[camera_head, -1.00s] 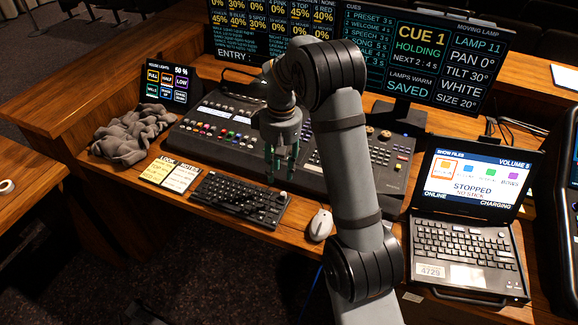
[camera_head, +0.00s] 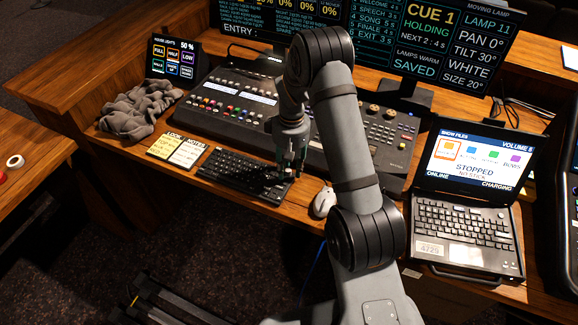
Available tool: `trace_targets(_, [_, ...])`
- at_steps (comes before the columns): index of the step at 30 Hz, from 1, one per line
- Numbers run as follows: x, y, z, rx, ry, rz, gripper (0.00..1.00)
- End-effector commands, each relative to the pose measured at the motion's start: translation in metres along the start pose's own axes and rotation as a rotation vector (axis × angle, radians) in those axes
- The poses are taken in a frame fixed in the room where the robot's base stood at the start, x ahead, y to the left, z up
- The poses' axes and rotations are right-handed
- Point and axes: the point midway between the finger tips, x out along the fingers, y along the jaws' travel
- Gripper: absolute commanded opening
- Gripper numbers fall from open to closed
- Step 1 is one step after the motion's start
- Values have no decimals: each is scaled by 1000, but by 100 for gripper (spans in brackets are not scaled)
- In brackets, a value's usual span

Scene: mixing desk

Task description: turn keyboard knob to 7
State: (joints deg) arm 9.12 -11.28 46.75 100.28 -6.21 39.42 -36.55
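The black keyboard (camera_head: 235,170) lies on the wooden desk in front of the mixing console, slanting down to the right. My gripper (camera_head: 289,172) points down at the keyboard's far right corner, where its small knob is. The dark green fingers cover that corner, so the knob is hidden and I cannot read its setting. The fingertips are dark against the keyboard. I cannot tell whether they touch the knob or how far apart they are.
Note cards (camera_head: 177,150) and a grey cloth (camera_head: 139,108) are to the left. An open laptop (camera_head: 466,215) stands to the right, and monitors (camera_head: 425,45) stand behind.

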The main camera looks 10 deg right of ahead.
Motion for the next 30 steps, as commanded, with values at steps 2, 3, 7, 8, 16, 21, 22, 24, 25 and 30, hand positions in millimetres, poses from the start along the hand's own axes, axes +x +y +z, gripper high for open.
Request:
trace_targets(2, [0,0,0,0,0,0,34])
trace_targets(3, [0,0,0,0,0,0,34])
trace_targets(7, [0,0,0,0,0,0,29])
trace_targets(8, [0,0,0,0,0,0,27])
trace_targets(16, [0,0,0,0,0,0,11])
trace_targets(21, [0,0,0,0,-1,0,2])
trace_targets(22, [0,0,0,0,-1,0,0])
trace_targets(24, [0,0,0,1,-1,-1,0])
trace_targets(25, [0,0,0,1,-1,-1,0])
trace_targets(30, [0,0,1,2,-2,-1,0])
